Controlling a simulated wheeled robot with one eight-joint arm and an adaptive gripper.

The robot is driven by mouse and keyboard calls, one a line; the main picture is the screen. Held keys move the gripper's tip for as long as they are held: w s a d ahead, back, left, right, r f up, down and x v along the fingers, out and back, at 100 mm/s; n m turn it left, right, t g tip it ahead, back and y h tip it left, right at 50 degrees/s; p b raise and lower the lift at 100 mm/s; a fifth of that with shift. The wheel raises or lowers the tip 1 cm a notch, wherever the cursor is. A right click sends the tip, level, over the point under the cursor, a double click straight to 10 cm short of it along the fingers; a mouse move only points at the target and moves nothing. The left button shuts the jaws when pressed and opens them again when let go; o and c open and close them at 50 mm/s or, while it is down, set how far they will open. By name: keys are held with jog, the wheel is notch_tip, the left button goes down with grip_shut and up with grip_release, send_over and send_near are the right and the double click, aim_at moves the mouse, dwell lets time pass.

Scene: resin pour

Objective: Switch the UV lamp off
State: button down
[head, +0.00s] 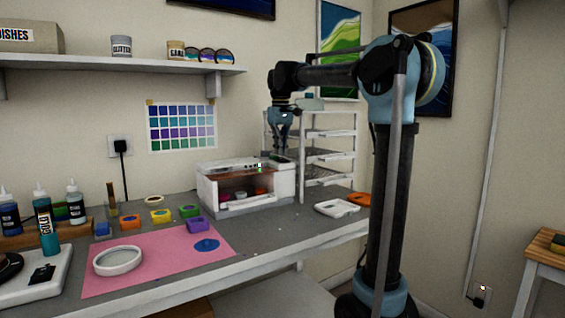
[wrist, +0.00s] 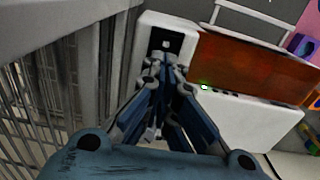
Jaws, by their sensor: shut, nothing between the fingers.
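The UV lamp (head: 208,190) is a white box with an orange see-through front, standing at the back of the grey table, with small items inside. A small green light glows on its top front edge; it also shows in the wrist view on the lamp's white body (wrist: 245,118). My gripper (head: 282,150) is shut and empty, pointing down over the right end of the lamp. In the wrist view my gripper (wrist: 165,62) has its closed tips just beside a dark switch panel (wrist: 166,42) with a small pale spot on the lamp's white end. I cannot tell whether they touch.
A wire rack with shelves (head: 335,155) stands close behind and right of the lamp. A white scale-like tray (head: 337,208) lies to its right. Several coloured cups and a pink mat (head: 160,262) lie at left. A shelf (head: 120,63) hangs above.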

aim_at(281, 158)
jog(key=shift+f, duration=0.7)
dwell(0.5)
jog(key=shift+r, duration=3.5)
